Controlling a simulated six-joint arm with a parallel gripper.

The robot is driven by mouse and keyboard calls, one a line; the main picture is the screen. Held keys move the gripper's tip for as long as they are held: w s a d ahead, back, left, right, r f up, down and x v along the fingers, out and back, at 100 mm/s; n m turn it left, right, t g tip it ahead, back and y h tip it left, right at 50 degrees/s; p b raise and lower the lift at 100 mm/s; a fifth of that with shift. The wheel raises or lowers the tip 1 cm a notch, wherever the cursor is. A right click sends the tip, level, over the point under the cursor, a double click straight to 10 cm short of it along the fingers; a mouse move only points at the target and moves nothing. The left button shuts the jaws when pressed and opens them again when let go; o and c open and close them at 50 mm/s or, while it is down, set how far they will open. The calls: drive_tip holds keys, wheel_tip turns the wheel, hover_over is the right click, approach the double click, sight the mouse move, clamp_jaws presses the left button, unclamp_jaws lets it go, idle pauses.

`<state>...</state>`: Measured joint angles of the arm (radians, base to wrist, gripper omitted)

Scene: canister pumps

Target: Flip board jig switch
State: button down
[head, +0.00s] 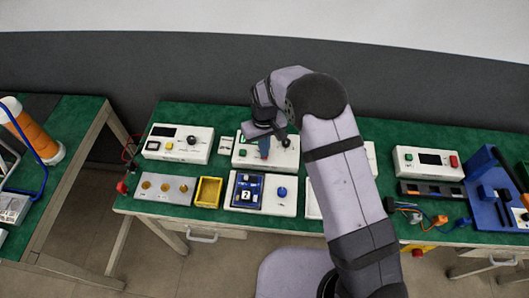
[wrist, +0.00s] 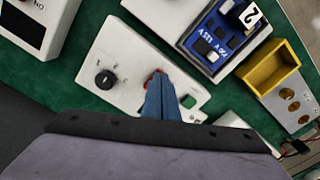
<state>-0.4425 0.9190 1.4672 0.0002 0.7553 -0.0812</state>
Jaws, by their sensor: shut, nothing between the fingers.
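My gripper (head: 264,156) is shut and empty, its blue fingers pointing down over a white box (head: 240,161) in the back row. In the wrist view, the shut fingertips (wrist: 155,74) are at a red part (wrist: 150,76), mostly hidden behind them. I cannot tell whether they touch it. On the same box are a black knob (wrist: 105,79) and a green button (wrist: 188,101). A blue board with a white "2" tag sits in a dark frame on another white box (head: 291,208), in front of my gripper. The wrist view also shows this board (wrist: 232,42).
A blue knob (head: 282,191) stands beside the board. A yellow bin (head: 208,192) and a plate with several brass knobs (head: 165,188) lie left. Another white box (head: 179,144) stands back left. My arm hides part of the green bench's middle; a blue fixture (head: 490,190) stands far right.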

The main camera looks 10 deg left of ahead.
wheel_tip(320, 180, up, 7)
drive_tip(key=p, duration=0.5)
idle(0.6)
idle(0.3)
